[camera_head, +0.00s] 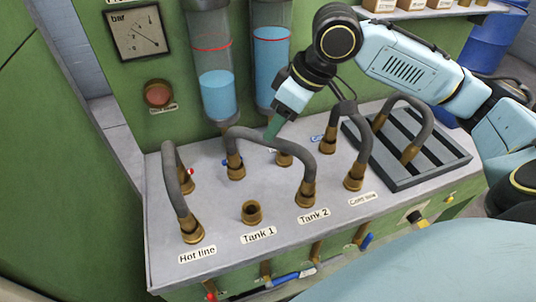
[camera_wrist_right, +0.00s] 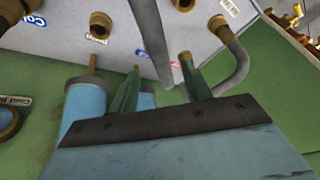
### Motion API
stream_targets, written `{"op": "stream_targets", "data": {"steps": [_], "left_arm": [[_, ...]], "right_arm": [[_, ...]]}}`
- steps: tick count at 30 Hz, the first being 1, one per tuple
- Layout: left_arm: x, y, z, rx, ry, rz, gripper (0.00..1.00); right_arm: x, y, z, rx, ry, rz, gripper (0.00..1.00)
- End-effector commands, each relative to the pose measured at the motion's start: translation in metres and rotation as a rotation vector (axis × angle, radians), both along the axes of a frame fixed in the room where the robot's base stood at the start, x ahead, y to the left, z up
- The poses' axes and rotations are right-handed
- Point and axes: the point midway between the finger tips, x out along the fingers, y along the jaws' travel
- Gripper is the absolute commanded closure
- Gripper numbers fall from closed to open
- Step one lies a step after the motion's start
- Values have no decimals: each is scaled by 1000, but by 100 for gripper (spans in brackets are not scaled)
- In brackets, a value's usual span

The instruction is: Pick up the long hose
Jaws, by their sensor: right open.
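The long hose (camera_head: 270,139) is a grey arch with brass ends. It runs from a back port to the Tank 2 port on the grey bench top. My right gripper (camera_head: 273,128) reaches in from the right, its green fingers at the hose's upper stretch. In the right wrist view my right gripper (camera_wrist_right: 160,62) is open, and a grey hose (camera_wrist_right: 151,35) passes between the lines of its two fingers. I cannot tell whether the fingers touch it. My left gripper is not in view.
A hose (camera_head: 172,185) stands at Hot line, another (camera_head: 360,140) at Cold line. A third (camera_head: 425,115) lies on the dark slatted tray (camera_head: 455,156). The Tank 1 port (camera_head: 252,212) is bare. Two blue-filled cylinders (camera_head: 217,92) (camera_head: 271,60) stand close behind the gripper.

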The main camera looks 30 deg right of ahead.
Motion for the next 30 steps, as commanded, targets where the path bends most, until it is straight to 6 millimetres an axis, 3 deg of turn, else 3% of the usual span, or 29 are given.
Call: {"op": "stream_targets", "data": {"steps": [4,10,18,30], "left_arm": [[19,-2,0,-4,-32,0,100],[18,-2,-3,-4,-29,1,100],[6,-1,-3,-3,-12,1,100],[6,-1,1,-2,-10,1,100]], "right_arm": [[8,10,-19,2,3,2,51],[15,16,-41,1,1,2,51],[16,17,-42,-1,1,1,51],[16,17,-44,-1,2,0,51]]}}
